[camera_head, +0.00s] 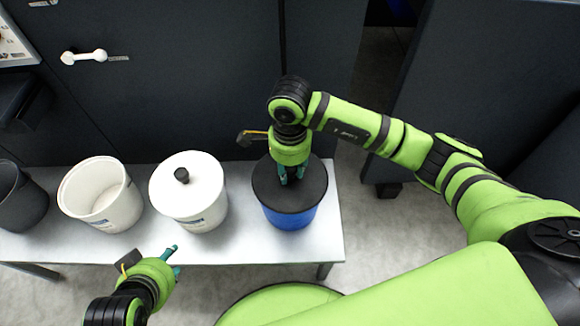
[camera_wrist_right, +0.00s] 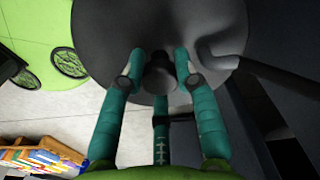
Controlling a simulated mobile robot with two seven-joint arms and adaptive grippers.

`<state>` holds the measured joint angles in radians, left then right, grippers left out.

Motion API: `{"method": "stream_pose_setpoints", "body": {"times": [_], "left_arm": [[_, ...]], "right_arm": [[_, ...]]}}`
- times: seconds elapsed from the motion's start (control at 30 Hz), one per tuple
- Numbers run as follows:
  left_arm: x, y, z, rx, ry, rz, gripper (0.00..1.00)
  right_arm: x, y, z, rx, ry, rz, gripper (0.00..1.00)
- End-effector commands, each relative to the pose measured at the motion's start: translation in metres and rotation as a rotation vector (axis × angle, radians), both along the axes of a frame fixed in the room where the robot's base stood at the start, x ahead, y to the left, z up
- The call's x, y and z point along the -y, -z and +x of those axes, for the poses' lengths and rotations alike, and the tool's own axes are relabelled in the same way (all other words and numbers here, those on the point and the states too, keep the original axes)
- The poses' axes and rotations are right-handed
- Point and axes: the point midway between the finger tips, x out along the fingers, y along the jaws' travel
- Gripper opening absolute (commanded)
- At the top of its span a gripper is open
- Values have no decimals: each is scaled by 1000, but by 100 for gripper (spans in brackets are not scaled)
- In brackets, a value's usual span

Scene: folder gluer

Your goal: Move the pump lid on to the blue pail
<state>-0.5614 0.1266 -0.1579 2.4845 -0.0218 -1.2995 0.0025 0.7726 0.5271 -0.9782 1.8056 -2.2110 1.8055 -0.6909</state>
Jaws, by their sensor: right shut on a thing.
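The pump lid (camera_head: 312,178) is a dark round disc directly over the blue pail (camera_head: 290,217) at the right end of the table. It covers the pail's opening; I cannot tell whether it rests on the rim or is just above it. My right gripper (camera_head: 291,178) points down at the lid's middle. In the right wrist view, its teal fingers (camera_wrist_right: 160,75) are closed around the dark central knob (camera_wrist_right: 159,80), and a bent grey tube (camera_wrist_right: 218,58) shows by the lid's right side. My left gripper (camera_head: 173,260) is empty, fingers apart, near the table's front edge.
The white table (camera_head: 245,235) also holds a white pail with a white, black-knobbed lid (camera_head: 203,180), an open white pail (camera_head: 98,197) and a dark pail (camera_head: 18,205) at left. A dark cabinet wall (camera_head: 190,75) stands behind. The floor right of the table is clear.

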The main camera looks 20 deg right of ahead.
Motion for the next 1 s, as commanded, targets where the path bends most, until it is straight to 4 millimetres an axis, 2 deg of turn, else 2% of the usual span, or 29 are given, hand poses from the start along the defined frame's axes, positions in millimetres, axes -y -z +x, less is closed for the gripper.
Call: {"method": "stream_pose_setpoints", "body": {"times": [0.1, 0.13, 0.17, 0.2, 0.5, 0.63, 0.77, 1.0], "left_arm": [[0, 0, 0, 0, 0, 0, 40], [0, 0, 0, 0, 0, 0, 40], [0, 0, 0, 0, 0, 0, 40], [0, 0, 0, 0, 0, 0, 40], [0, 0, 0, -1, 0, 0, 40], [0, 0, 0, -1, 0, 0, 40], [0, 0, 0, -1, 0, 0, 40], [0, 0, 0, -1, 0, 0, 40]], "right_arm": [[0, -1, 0, 2, 0, 0, 0], [0, -1, 0, 2, 0, 0, 43], [0, -1, 0, 2, 0, 0, 55], [0, -1, 0, 2, 0, 0, 59], [0, 0, 0, 0, 0, 0, 59], [0, -10, 1, 4, 0, 0, 59], [0, -32, 2, 7, -1, 1, 59], [0, -84, 1, 7, -1, 1, 59]]}}
